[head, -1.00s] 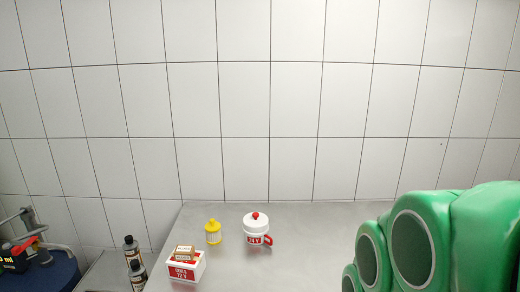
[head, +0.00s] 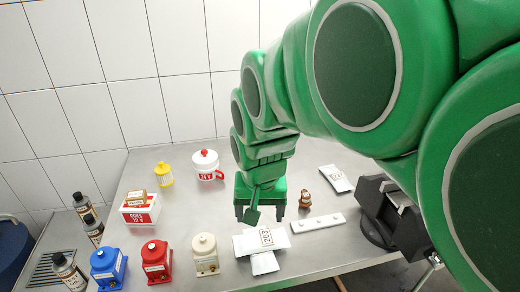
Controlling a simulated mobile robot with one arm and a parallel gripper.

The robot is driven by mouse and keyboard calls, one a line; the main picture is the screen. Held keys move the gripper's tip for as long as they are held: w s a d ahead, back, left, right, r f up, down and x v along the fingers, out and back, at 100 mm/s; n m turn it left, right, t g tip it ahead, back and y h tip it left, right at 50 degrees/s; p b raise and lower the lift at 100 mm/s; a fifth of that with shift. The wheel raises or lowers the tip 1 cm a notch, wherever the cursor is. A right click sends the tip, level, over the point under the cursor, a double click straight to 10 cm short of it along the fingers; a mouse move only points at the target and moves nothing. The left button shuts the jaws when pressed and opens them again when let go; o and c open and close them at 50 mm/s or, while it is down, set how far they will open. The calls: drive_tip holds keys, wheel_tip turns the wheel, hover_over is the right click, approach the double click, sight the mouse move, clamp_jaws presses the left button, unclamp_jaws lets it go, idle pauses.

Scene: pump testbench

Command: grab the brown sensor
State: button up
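A small brown sensor (head: 305,198) with a lighter band stands upright on the metal table in the head view, right of centre. My gripper (head: 260,217) hangs at the end of my green arm, left of the brown sensor and apart from it. Its two dark fingers are spread apart, and I see nothing held between them. The fingertips appear above the white labelled pieces (head: 264,262) on the table; their exact height is hard to tell.
A white strip (head: 318,224) lies just in front of the sensor, and a labelled packet (head: 336,179) lies behind it to the right. Blue (head: 108,268), red (head: 157,262) and cream (head: 205,255) units stand front left. A dark device (head: 393,215) sits at the right edge.

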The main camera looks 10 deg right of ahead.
drive_tip(key=w+a+t, duration=0.1)
drive_tip(key=w+a, duration=0.2)
drive_tip(key=w, duration=0.5)
drive_tip(key=n+g+h, duration=0.1)
drive_tip(key=n+h, duration=1.1)
drive_tip(key=n, duration=0.7)
approach(303, 194)
drive_tip(key=shift+s+a+f, duration=0.1)
drive_tip(key=shift+s+f, duration=0.5)
drive_tip(key=shift+f, duration=0.05)
drive_tip(key=n, duration=0.1)
drive_tip(key=w+d+f+n+h, duration=0.1)
drive_tip(key=n, duration=0.1)
drive_tip(key=shift+r+x, duration=0.15)
drive_tip(key=shift+x, duration=0.9)
drive_tip(key=shift+r+x, duration=0.15)
drive_tip(key=shift+x, duration=0.9)
drive_tip(key=shift+r+x, duration=0.2)
drive_tip(key=shift+x, duration=1.7)
drive_tip(key=shift+w, duration=0.2)
drive_tip(key=c, duration=1.1)
